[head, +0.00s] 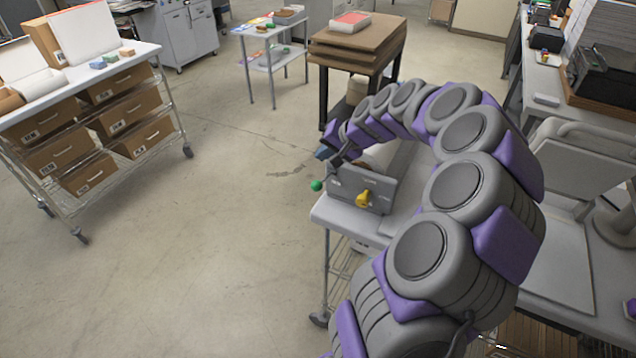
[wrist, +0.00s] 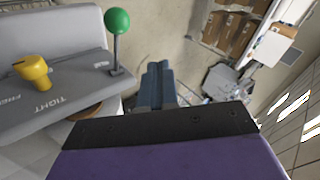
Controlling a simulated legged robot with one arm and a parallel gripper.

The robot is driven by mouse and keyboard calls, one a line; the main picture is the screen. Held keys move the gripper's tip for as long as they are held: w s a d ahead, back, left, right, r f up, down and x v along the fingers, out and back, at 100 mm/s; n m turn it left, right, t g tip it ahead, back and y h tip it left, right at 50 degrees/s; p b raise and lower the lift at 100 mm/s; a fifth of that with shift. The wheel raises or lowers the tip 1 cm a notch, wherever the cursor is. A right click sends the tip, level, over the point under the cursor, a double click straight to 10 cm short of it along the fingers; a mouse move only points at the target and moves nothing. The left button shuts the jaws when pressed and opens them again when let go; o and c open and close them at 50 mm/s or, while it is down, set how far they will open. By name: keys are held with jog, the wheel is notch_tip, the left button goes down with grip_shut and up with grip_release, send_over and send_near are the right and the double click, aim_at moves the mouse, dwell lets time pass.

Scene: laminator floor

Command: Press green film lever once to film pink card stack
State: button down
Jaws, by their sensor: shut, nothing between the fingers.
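The green ball-topped lever (wrist: 117,21) stands upright on a grey machine (wrist: 60,60) in the wrist view. In the head view the green ball (head: 317,185) shows at the left end of the machine (head: 375,185). A yellow knob (wrist: 33,70) sits on the machine's face, and it also shows in the head view (head: 363,200). My gripper (wrist: 158,70) is shut and empty, beside the lever and apart from the ball in the wrist view. In the head view my gripper (head: 323,152) is small, just above the green ball. I cannot make out a pink card stack at the machine.
The machine stands on a light table (head: 345,222). A wooden stand (head: 358,45) with a pink-topped white stack (head: 350,21) is behind. A wire rack (head: 110,125) with cardboard boxes stands at left. The floor between is clear.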

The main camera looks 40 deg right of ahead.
aim_at(321, 182)
jog(key=f, duration=0.1)
jog(key=a+f+b, duration=0.1)
jog(key=f, duration=0.1)
jog(key=shift+s+a+f, duration=0.2)
jog(key=shift+a+f, duration=0.05)
jog(key=shift+a, duration=0.05)
jog(key=shift+f+b, duration=0.35)
jog(key=shift+b, duration=0.05)
jog(key=shift+d, duration=0.2)
jog(key=shift+d, duration=0.1)
jog(key=shift+a, duration=0.25)
jog(key=shift+d, duration=0.1)
dwell(0.8)
jog(key=shift+s+a+f+b, duration=0.15)
jog(key=shift+a+f+b, duration=0.05)
jog(key=shift+f+b, duration=0.15)
